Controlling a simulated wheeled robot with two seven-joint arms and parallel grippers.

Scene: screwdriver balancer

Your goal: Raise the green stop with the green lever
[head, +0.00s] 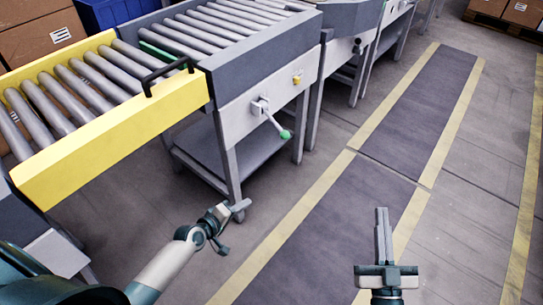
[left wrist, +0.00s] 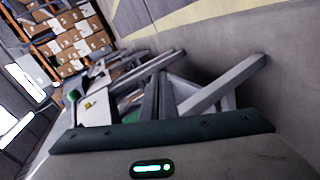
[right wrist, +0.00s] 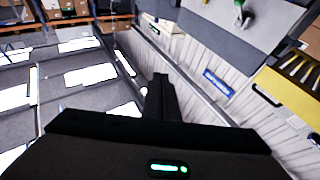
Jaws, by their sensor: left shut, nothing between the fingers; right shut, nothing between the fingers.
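The green lever (head: 271,119) sticks out from the grey side panel of the conveyor, slanting down to the right to a green knob (head: 285,134). The knob also shows in the left wrist view (left wrist: 73,95) and the right wrist view (right wrist: 246,22). The green stop (head: 157,51) is a green bar lying between the rollers near the yellow section; its exact height is hard to tell. My left gripper (head: 240,207) is shut and empty, below and left of the knob in the head view. My right gripper (head: 382,225) is shut and empty, further right over the floor. Neither touches the lever.
A yellow-sided roller section (head: 115,125) with a black handle (head: 166,74) joins the grey conveyor (head: 262,65) at the left. A lower shelf and legs stand under the lever. The floor with the dark walkway (head: 330,215) is clear. Cardboard boxes (head: 45,40) stand behind.

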